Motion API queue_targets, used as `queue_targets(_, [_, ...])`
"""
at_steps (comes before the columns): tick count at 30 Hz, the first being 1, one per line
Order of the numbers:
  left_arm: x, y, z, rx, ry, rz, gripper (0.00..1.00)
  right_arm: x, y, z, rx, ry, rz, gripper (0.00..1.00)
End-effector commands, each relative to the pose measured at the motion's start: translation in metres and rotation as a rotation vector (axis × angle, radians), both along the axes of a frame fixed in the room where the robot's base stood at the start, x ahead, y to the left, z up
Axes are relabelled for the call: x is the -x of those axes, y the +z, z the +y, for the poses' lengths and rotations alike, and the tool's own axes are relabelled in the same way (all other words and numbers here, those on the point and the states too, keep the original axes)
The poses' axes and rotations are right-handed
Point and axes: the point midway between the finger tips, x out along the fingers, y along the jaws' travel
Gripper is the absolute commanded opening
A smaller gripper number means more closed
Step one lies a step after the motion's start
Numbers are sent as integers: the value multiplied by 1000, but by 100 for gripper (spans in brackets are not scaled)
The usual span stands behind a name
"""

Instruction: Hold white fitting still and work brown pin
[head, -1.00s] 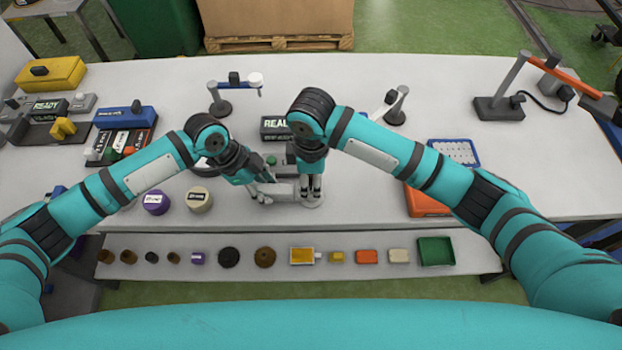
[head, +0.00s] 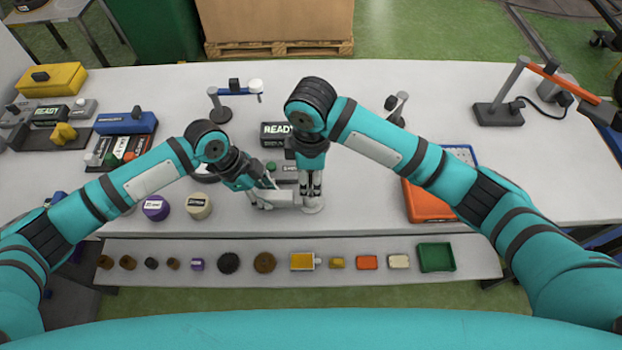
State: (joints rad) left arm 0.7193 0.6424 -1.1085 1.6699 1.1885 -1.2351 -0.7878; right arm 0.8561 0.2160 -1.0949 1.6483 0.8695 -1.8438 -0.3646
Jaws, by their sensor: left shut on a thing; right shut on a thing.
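The white fitting (head: 283,200) lies near the front edge of the white table, with a round base at its right end. My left gripper (head: 264,189) is shut on the fitting's left part, coming in from the left at a slant. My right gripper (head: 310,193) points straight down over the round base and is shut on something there. The brown pin cannot be made out; my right gripper's fingers cover that spot.
A READY display (head: 277,133) stands behind the grippers. Purple (head: 156,208) and cream (head: 199,205) round containers sit to the left. An orange tray (head: 427,203) is at the right. A lower front shelf (head: 400,280) holds a row of small parts and a green tray (head: 436,257).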

Motion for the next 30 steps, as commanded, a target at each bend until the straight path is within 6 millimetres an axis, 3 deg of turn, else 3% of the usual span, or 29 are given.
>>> queue_targets(16, [1, -1, 1, -2, 0, 2, 0, 0, 25, 0, -1, 0, -1, 0])
queue_targets(30, [1, -1, 1, -2, 0, 2, 0, 0, 29, 0, -1, 0, -1, 0])
